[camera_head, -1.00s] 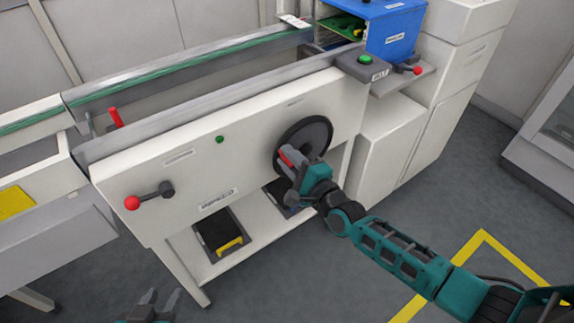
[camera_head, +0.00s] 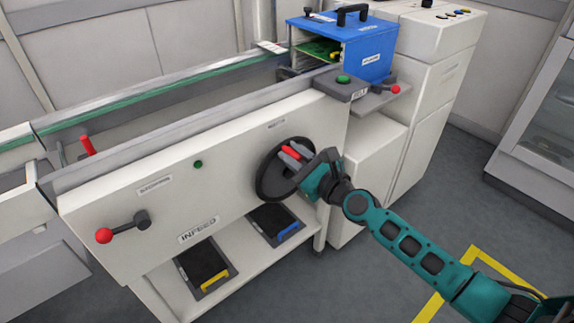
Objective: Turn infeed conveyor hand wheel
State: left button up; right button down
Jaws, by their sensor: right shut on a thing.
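The black hand wheel (camera_head: 265,186) is on the white front panel of the infeed conveyor (camera_head: 120,210), right of the INFEED label. My right gripper (camera_head: 293,154) is at the upper right of the wheel. It is shut on the wheel's red handle (camera_head: 290,153), which shows between the grey fingers. My right arm comes in from the lower right and covers part of the wheel's right side. My left gripper is not in view.
A red-knobbed lever (camera_head: 104,236) sticks out at the panel's left. A blue box (camera_head: 345,45) with a green board stands at the conveyor's far end, near a green button (camera_head: 343,79). Black trays (camera_head: 203,267) lie on the shelf below. Grey floor is free at the right.

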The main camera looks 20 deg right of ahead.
jog(key=shift+w+d+m+b, duration=0.3)
jog(key=shift+d+m, duration=0.45)
jog(key=shift+m, duration=0.15)
jog(key=shift+d, duration=0.1)
jog(key=c, duration=1)
grip_release()
jog(key=shift+o, duration=0.2)
jog(key=b+v, duration=0.2)
jog(key=v, duration=1.1)
jog(key=shift+b, duration=0.4)
